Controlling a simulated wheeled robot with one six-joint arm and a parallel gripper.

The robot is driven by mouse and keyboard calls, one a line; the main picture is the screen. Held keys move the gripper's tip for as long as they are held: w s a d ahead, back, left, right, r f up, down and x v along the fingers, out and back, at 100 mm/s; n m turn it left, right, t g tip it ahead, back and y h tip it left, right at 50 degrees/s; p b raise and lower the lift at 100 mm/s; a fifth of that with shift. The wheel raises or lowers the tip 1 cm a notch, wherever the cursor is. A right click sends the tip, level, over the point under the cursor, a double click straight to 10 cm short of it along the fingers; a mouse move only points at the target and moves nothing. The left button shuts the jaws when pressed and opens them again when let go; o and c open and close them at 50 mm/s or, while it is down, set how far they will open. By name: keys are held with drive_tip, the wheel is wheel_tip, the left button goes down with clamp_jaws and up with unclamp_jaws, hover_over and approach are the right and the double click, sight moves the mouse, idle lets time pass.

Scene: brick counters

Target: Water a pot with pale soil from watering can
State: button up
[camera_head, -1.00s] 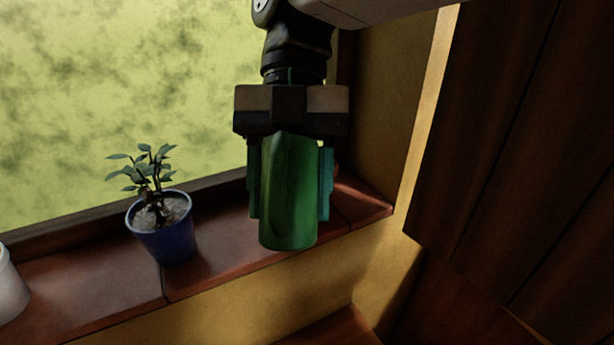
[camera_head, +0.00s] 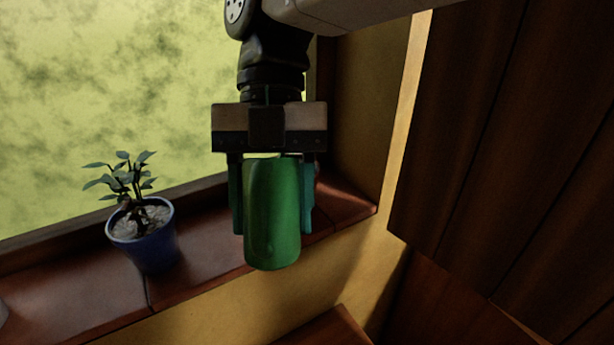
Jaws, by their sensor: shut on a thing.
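My gripper (camera_head: 272,205) points down in the upper middle of the head view. It is shut on the green watering can (camera_head: 272,225), with a teal finger on each side of it. The can hangs in front of the window sill; its spout cannot be made out. A blue pot (camera_head: 150,250) with a small leafy plant (camera_head: 125,180) stands upright on the sill to the left of the can, apart from it. The soil (camera_head: 140,220) in this pot looks pale grey.
The reddish-brown sill (camera_head: 210,255) runs along the window (camera_head: 110,80). A sliver of a white object (camera_head: 3,312) shows at the left edge. A yellow wall corner and dark wooden panels (camera_head: 500,130) close off the right side.

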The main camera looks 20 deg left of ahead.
drive_tip(key=shift+s+f+t+y, duration=0.1)
drive_tip(key=shift+f+t+y, duration=0.3)
drive_tip(key=shift+f+t, duration=1.05)
drive_tip(key=shift+w+f+t+y, duration=0.2)
drive_tip(key=shift+f+t, duration=0.2)
drive_tip(key=shift+f, duration=0.5)
drive_tip(key=shift+w+f+t+y, duration=0.1)
drive_tip(key=shift+f+t+y, duration=0.2)
drive_tip(key=shift+f, duration=0.6)
drive_tip(key=shift+s+a, duration=0.1)
drive_tip(key=shift+s, duration=0.05)
